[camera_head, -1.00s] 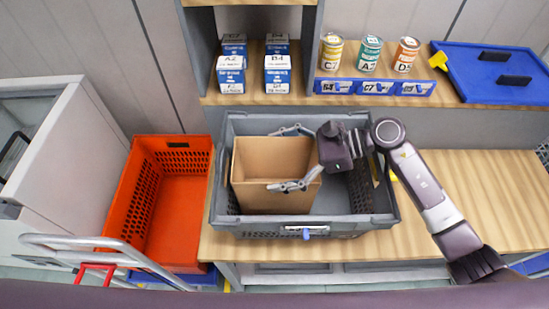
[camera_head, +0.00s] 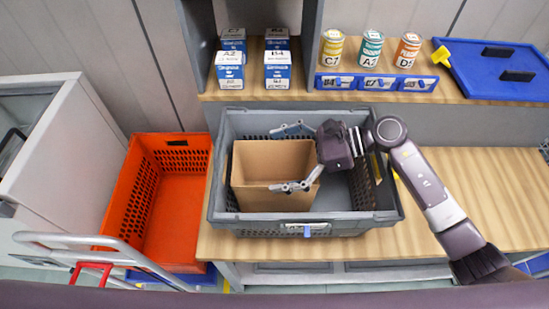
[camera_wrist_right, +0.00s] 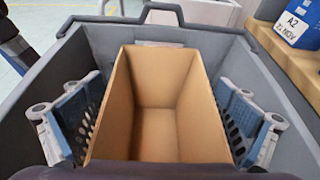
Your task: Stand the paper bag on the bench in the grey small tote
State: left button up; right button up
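The brown paper bag (camera_head: 262,190) stands upright, open end up, inside the grey tote (camera_head: 389,216), in its left part. In the right wrist view, the bag (camera_wrist_right: 158,105) shows its empty inside between my fingers. My right gripper (camera_head: 292,158) comes in from the right, over the tote, with one finger on each side of the bag. The fingers are spread, with visible gaps to the bag's sides; the gripper also shows in the wrist view (camera_wrist_right: 160,120). The bag's base is hidden by the tote's front wall. My left gripper is not in view.
An orange tote (camera_head: 180,215) stands left of the bench. The wooden bench top (camera_head: 480,195) is clear to the right.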

jog(key=r+b+v, duration=0.1)
jog(key=b+v, duration=0.2)
jog(key=v, duration=0.9)
dwell(0.5)
